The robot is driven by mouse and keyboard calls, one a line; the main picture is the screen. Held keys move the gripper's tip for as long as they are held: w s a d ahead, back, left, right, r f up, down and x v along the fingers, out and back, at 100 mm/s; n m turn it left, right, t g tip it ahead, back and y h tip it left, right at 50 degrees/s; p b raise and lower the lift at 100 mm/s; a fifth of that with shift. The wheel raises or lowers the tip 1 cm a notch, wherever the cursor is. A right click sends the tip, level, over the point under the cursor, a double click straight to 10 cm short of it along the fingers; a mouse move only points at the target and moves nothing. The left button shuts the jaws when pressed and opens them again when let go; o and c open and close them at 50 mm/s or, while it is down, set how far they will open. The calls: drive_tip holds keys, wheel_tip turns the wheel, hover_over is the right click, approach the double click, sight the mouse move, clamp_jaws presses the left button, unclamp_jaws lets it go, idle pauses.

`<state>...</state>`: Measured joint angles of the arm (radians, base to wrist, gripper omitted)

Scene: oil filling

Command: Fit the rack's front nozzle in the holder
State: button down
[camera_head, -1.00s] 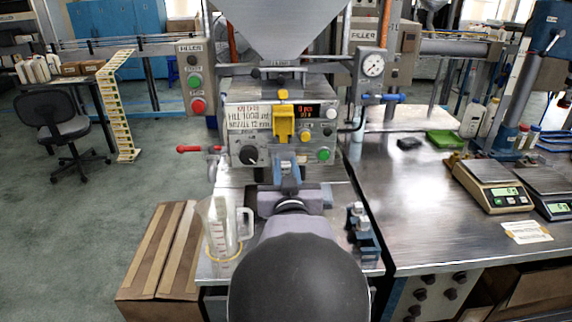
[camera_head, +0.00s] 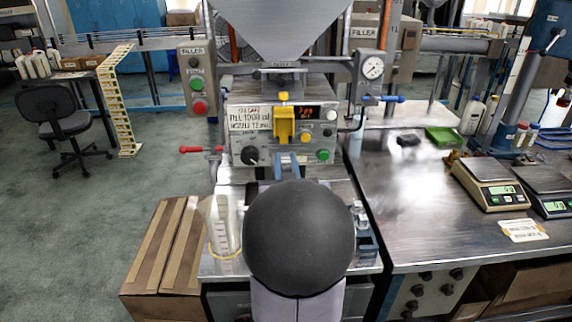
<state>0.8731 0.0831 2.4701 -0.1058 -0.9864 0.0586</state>
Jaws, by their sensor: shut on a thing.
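The filler's front panel (camera_head: 255,149) stands ahead with a yellow block (camera_head: 284,124) at its middle, which may be the holder. Below the yellow block, blue parts (camera_head: 288,170) show, likely my gripper's fingers. The rest of my gripper is hidden behind the dark round joint of my arm. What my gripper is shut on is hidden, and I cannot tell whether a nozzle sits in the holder. A small rack (camera_head: 364,240) with blue parts stands on the bench right of my arm. Its near side is partly covered by my arm.
A clear measuring jug (camera_head: 222,228) stands left of my arm, partly hidden. A red-handled valve (camera_head: 200,149) sticks out left of the panel. Cardboard boxes (camera_head: 160,245) stand at the lower left. Scales (camera_head: 494,185) stand on the right bench, whose middle is clear.

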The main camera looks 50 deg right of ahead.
drive_tip(key=x, duration=0.3)
drive_tip(key=shift+f, duration=0.2)
idle(0.3)
idle(0.5)
drive_tip(key=c, duration=1.5)
unclamp_jaws()
